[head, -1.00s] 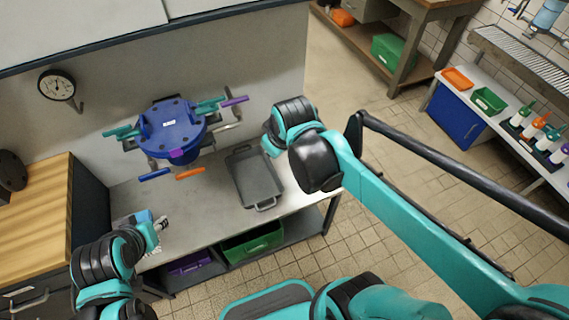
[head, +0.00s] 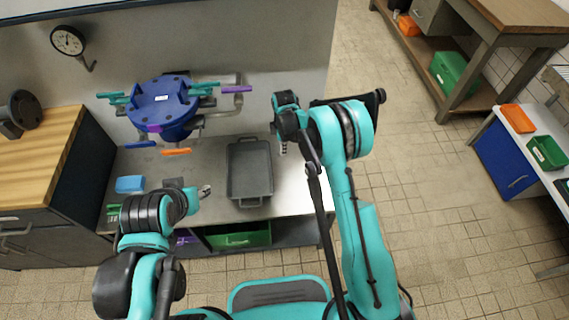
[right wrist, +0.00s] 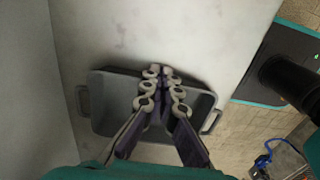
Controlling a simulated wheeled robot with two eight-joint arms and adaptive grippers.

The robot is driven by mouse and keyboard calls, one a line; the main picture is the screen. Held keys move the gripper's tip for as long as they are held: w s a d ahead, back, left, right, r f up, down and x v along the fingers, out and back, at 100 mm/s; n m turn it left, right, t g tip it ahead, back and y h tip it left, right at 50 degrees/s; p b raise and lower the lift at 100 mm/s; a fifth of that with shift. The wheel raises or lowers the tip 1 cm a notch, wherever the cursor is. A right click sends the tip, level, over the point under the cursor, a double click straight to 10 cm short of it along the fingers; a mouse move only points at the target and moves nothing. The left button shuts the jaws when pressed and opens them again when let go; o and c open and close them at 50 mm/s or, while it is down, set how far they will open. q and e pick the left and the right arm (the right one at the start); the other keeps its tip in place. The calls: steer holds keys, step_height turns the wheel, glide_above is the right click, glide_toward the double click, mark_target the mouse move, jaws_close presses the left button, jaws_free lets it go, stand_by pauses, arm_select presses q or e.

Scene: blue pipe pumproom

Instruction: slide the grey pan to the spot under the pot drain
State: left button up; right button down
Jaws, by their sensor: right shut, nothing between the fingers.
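The grey pan (head: 250,168) is a shallow rectangular tray with a handle at each end, lying on the bench right of the blue pot (head: 163,108). The pot stands raised on a pipe frame, with coloured valve handles around it; its drain outlet is not clear to me. My right gripper (head: 283,148) is beside the pan's right edge. In the right wrist view my right gripper (right wrist: 160,72) is shut and empty, its fingers overlapping the pan (right wrist: 202,103); contact cannot be told. My left gripper (head: 205,190) is left of the pan, near the bench front; its fingers are too small to judge.
The metal bench (head: 300,193) has bare surface right of the pan and below the pot. A small blue item (head: 130,184) lies at its left. A green bin (head: 240,236) is on the lower shelf. A wooden-topped cabinet (head: 40,150) adjoins at left.

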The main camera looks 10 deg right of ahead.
step_height(320, 180, down, 10)
steer(key=b, duration=0.4)
steer(key=shift+f, duration=0.25)
steer(key=a+b, duration=0.1)
steer(key=a, duration=0.2)
steer(key=shift+a, duration=0.55)
